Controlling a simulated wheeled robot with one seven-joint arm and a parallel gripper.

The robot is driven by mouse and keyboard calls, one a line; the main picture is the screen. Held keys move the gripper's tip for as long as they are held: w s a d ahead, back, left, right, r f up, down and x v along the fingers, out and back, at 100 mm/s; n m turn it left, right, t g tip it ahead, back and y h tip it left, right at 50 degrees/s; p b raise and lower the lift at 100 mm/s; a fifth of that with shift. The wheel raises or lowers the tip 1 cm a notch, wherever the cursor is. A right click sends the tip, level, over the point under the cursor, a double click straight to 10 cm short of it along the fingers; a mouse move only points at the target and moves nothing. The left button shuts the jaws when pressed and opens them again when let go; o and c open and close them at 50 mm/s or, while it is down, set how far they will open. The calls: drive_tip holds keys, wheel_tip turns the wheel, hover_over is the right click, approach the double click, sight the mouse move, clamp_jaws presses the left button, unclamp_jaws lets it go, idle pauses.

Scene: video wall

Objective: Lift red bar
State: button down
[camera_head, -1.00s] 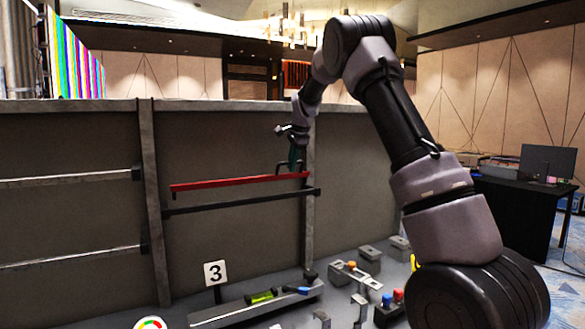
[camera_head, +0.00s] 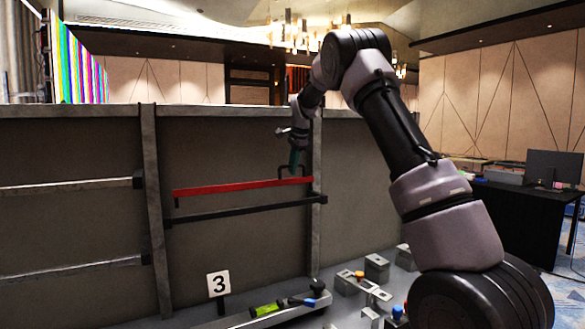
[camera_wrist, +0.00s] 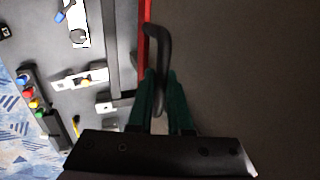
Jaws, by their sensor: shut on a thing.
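The red bar (camera_head: 235,187) runs nearly level across the dark panel, just above a black bar (camera_head: 240,208). It has a black handle at its right end; the handle (camera_wrist: 157,45) shows large in the wrist view, beside the red bar's edge (camera_wrist: 146,35). My gripper (camera_head: 294,160) is at the right end of the red bar, by the post. In the wrist view its green fingers (camera_wrist: 162,100) are closed around the handle. The exact contact is partly hidden between the fingers.
A grey post (camera_head: 314,220) stands close to the bar's right end, another (camera_head: 152,200) near its left end. Below are a "3" sign (camera_head: 218,285), a bench with a green level (camera_head: 266,309) and several small fixtures. A black desk (camera_head: 520,215) stands at the right.

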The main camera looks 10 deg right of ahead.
drive_tip(key=c, duration=0.8)
unclamp_jaws()
drive_tip(key=shift+w, duration=0.1)
drive_tip(key=shift+c, duration=0.2)
drive_tip(key=shift+r, duration=0.1)
drive_tip(key=v, duration=1)
drive_tip(key=shift+r, duration=0.3)
drive_tip(key=shift+s, duration=0.2)
